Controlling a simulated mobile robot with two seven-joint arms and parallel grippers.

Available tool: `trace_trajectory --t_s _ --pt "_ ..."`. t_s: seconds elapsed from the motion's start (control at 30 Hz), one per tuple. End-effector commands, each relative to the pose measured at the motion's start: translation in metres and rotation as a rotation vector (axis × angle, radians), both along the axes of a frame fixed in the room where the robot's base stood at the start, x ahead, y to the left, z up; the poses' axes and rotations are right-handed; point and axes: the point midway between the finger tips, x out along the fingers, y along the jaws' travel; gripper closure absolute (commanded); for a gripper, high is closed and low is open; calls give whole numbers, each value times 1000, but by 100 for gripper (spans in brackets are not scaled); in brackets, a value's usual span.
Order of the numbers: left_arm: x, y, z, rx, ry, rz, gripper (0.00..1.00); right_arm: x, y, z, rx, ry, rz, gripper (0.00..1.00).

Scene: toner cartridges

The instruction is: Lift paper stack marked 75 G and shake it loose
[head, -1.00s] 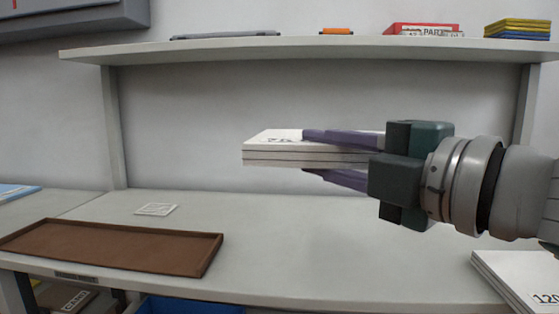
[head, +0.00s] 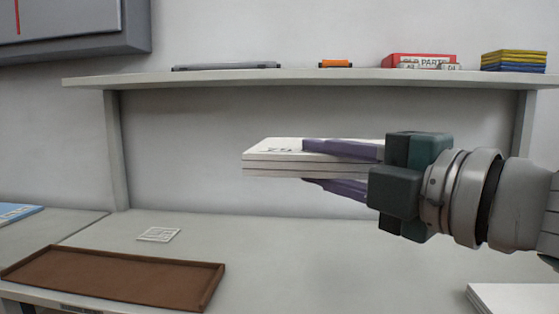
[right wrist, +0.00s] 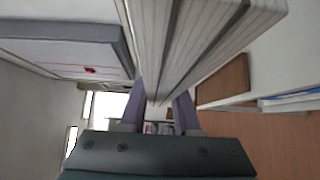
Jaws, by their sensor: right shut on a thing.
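The white paper stack (head: 268,157) is held in the air above the table, with dark marking partly covered on its top; the marking is too foreshortened to read fully. My right gripper (head: 338,168) comes in from the right and is shut on the stack, one purple finger above it and one below. In the right wrist view the stack (right wrist: 190,45) shows edge-on between the two fingers (right wrist: 160,105). The stack looks nearly level. My left gripper is not in view.
A brown tray (head: 215,288) lies at the table's front left, with a small white printed card (head: 158,234) behind it. A shelf (head: 300,80) spans the back, holding several items. Another white stack (head: 510,297) sits at the lower right. The middle of the table is clear.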

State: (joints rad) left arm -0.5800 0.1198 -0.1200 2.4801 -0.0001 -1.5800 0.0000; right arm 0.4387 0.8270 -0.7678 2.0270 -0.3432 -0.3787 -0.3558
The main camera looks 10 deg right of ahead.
Motion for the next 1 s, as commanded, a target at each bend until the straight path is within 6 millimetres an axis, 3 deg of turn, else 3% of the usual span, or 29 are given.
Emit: trace_trajectory --t_s 0.23,0.33,0.4,0.47,0.5,0.57,0.6,0.7,0.77,0.83,0.9,0.97,1.0 --pt "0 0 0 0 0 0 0 0 0 4 -1 -7 1 100" --pt "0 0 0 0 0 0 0 0 0 48 -4 -24 4 100" --pt "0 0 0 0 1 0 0 0 0 55 -3 -11 1 100" --pt "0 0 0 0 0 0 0 0 0 35 3 7 0 100" --pt "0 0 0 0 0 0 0 -1 1 14 2 15 -1 100" --pt "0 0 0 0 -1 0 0 -1 1 -2 4 8 -1 100" --pt "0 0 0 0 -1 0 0 0 0 -1 1 0 0 100" --pt "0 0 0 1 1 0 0 0 0 45 -4 -26 4 100" --pt "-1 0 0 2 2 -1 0 0 0 56 -3 -16 2 100" --pt "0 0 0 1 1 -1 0 0 0 40 2 3 0 100" --pt "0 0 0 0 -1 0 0 -1 0 6 5 14 -2 100" --pt "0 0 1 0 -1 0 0 -1 1 -2 3 4 0 100" --pt "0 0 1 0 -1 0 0 0 0 5 0 -8 1 100"
